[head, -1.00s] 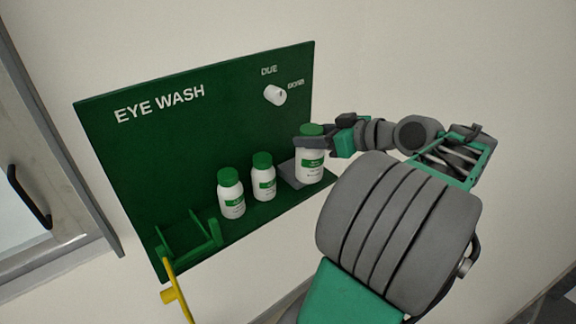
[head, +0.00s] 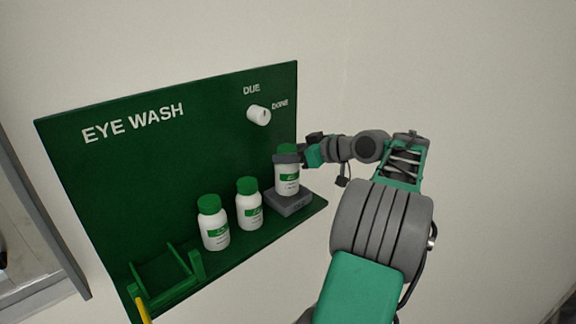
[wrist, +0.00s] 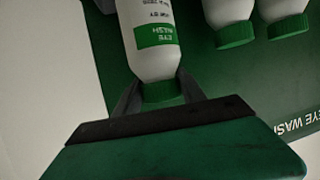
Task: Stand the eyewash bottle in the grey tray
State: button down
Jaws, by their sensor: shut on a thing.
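The eyewash bottle (head: 288,178), white with a green cap and green label, is upright at the right end of the green shelf. My gripper (head: 289,157) is shut on it around the cap and neck, reaching in from the right. In the wrist view the cap (wrist: 163,92) sits between the two fingers, with the white body (wrist: 150,45) beyond. The grey tray (head: 291,205) is directly under the bottle. I cannot tell whether the base touches the tray floor or is slightly above it. A grey bit of the tray (wrist: 105,5) shows at the wrist view's top edge.
Two similar bottles, one in the middle (head: 249,204) and one further left (head: 213,223), stand on the shelf. A white knob (head: 259,115) is on the green board above. A green bracket (head: 165,272) with a yellow part is at the left end.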

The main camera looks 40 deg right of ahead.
aim_at(288, 167)
jog(key=f, duration=0.1)
jog(key=w+f, duration=0.1)
jog(key=f, duration=0.1)
jog(key=d+f, duration=0.1)
jog(key=shift+w+f+p, duration=0.15)
jog(key=shift+f+p, duration=0.1)
jog(key=shift+p, duration=0.15)
jog(key=shift+f, duration=0.35)
jog(key=c, duration=0.7)
grip_release()
jog(key=shift+o, duration=0.2)
